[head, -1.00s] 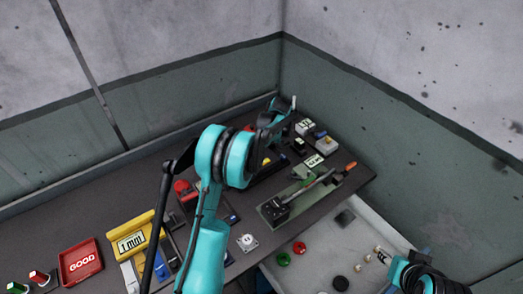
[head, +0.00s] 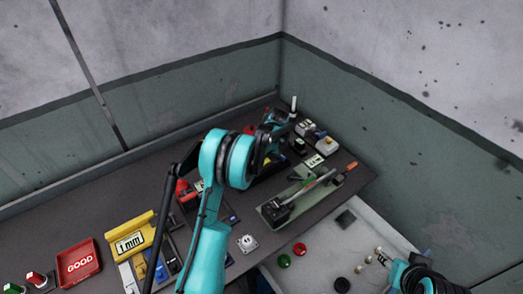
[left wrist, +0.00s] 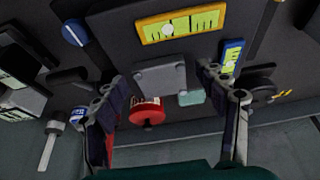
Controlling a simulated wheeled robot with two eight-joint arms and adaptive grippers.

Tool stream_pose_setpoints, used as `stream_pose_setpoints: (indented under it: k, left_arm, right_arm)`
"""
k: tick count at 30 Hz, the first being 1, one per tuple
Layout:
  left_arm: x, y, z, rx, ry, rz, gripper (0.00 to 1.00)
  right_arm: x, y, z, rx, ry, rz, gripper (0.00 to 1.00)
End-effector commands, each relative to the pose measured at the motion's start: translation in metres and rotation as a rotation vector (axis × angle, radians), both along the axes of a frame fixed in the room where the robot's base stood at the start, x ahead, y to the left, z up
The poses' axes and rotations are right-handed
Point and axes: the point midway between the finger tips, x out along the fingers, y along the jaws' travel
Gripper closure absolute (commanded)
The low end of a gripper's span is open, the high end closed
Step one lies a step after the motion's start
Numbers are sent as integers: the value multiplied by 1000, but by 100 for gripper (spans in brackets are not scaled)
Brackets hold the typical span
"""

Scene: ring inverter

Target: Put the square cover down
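A grey square plate (left wrist: 160,80), likely the square cover, shows in the left wrist view between the fingers of my left gripper (left wrist: 162,88). Dark gaps show on both sides of the plate, so the fingers stand apart and do not touch it. I cannot tell how far the plate is from the fingertips. In the head view my left gripper (head: 272,138) is over the back right of the dark table, and my arm hides the plate there. My right gripper (head: 428,280) is partly in view at the lower right edge; its fingers are unclear.
A red knob (left wrist: 147,111) and a yellow-framed display (left wrist: 180,25) are near the plate. The head view shows a red tray marked GOOD (head: 79,264), a lever fixture (head: 285,211) and a pale lower table (head: 320,256) with small round pieces. Walls close off the back and right.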

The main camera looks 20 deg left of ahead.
Motion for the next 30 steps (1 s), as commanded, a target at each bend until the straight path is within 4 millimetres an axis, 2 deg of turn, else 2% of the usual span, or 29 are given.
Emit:
stream_pose_setpoints:
  k: [7,10,14,21,24,30]
  left_arm:
    - [0,0,2,0,0,0,28]
    - [-1,-2,10,0,0,-1,28]
    - [-6,-9,31,0,0,-1,28]
    - [-16,-28,81,0,0,-1,28]
    - [-20,-33,97,0,0,-1,28]
    - [-25,-40,115,0,-1,-6,28]
  right_arm:
    - [0,0,2,0,0,0,60]
    - [0,0,5,0,0,0,60]
    - [0,0,9,0,0,0,60]
    - [0,0,17,0,0,0,60]
    - [0,0,19,0,0,0,60]
    - [0,0,21,0,0,0,60]
